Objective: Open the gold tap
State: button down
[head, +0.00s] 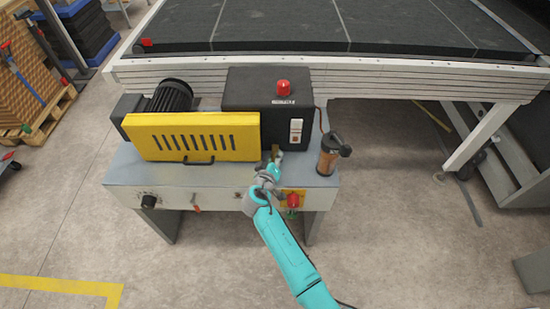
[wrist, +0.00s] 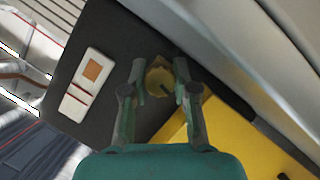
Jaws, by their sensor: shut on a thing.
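The gold tap (wrist: 158,82) is a small rounded brass-coloured piece on the black housing, seen between my fingertips in the wrist view. In the head view only a little of the gold tap (head: 276,151) shows at the front of the black housing (head: 250,88), beside the right end of the yellow guard. My gripper (wrist: 160,72) is shut on the tap, with one finger on each side of it. In the head view my gripper (head: 275,164) hides most of the tap.
The yellow guard (head: 192,148) is just left of the tap. A white switch plate (head: 296,131) is to its right, and a brown canister (head: 328,157) stands at the bench's right end. Red buttons are on the housing top (head: 283,87) and bench front (head: 293,200).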

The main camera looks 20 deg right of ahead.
jog(key=shift+n+h, duration=0.6)
jog(key=shift+n, duration=0.3)
jog(key=c, duration=1.2)
grip_release()
jog(key=v, duration=1.2)
